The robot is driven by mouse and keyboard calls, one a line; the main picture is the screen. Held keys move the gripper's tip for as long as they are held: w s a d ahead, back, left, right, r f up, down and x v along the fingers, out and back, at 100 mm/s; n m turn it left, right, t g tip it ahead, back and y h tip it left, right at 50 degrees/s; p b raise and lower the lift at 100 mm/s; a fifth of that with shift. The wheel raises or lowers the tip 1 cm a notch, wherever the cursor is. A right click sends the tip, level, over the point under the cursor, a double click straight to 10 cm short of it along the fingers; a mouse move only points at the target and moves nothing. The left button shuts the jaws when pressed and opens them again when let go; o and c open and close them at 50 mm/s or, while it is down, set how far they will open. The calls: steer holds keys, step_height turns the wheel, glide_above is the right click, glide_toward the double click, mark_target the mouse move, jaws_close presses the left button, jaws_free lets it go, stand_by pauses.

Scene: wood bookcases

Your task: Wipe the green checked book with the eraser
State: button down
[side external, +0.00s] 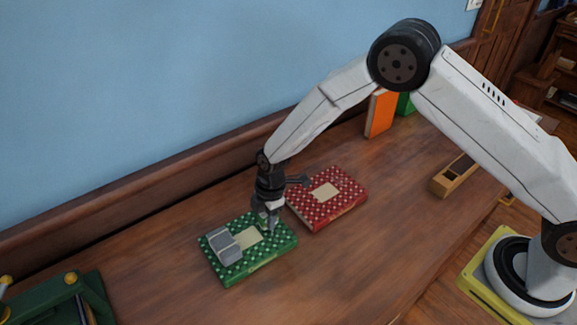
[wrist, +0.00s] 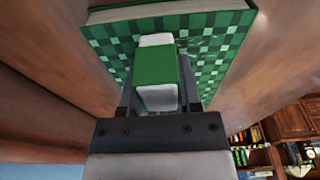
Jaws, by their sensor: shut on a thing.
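The green checked book (side external: 272,246) lies flat on the wooden desk, with a pale label in its middle. It fills the upper part of the wrist view (wrist: 215,42). My gripper (side external: 268,228) points down over the far part of the book. It is shut on the eraser (wrist: 156,66), which has a green sleeve and white ends. The eraser is mostly hidden by the fingers in the side view. I cannot tell whether it touches the cover. A grey blocky shape (side external: 223,246) shows on the left part of the book.
A red checked book (side external: 330,198) lies close to the right. An orange book (side external: 380,113) stands upright at the back. A wooden box (side external: 454,176) is at the right, and a green holder (side external: 62,300) is at the lower left. The desk's front middle is clear.

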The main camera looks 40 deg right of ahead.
mark_target(279, 241)
steer(key=shift+s+a, duration=0.1)
steer(key=shift+s, duration=2.7)
steer(key=shift+s+r, duration=0.1)
steer(key=shift+s, duration=0.05)
step_height(279, 241, up, 8)
